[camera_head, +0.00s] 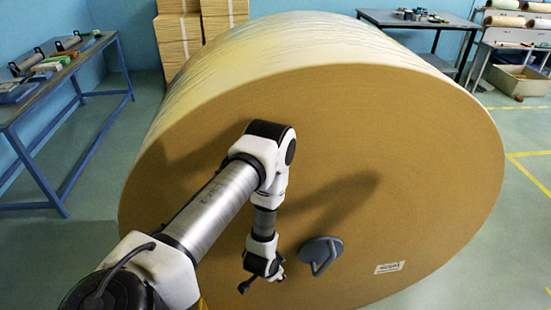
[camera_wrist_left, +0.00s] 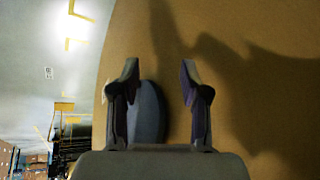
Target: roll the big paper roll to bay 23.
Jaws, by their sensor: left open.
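The big paper roll (camera_head: 420,150) lies on its side and fills the middle of the head view, with its flat brown end facing me. A grey round plug with a handle (camera_head: 320,256) sits at the middle of that end. My left gripper (camera_head: 277,272) is in front of the end, just left of the plug. In the left wrist view its two fingers (camera_wrist_left: 160,80) are apart and empty, with the grey plug (camera_wrist_left: 149,112) partly hidden behind the left finger. The roll's end (camera_wrist_left: 260,60) is behind them. My right gripper is out of view.
A blue bench (camera_head: 62,75) with tools stands at the left. Stacked cartons (camera_head: 178,38) are behind the roll. A dark table (camera_head: 415,20), a rack and a grey bin (camera_head: 522,80) stand at the back right. Yellow lines (camera_head: 530,172) mark the open floor at the right.

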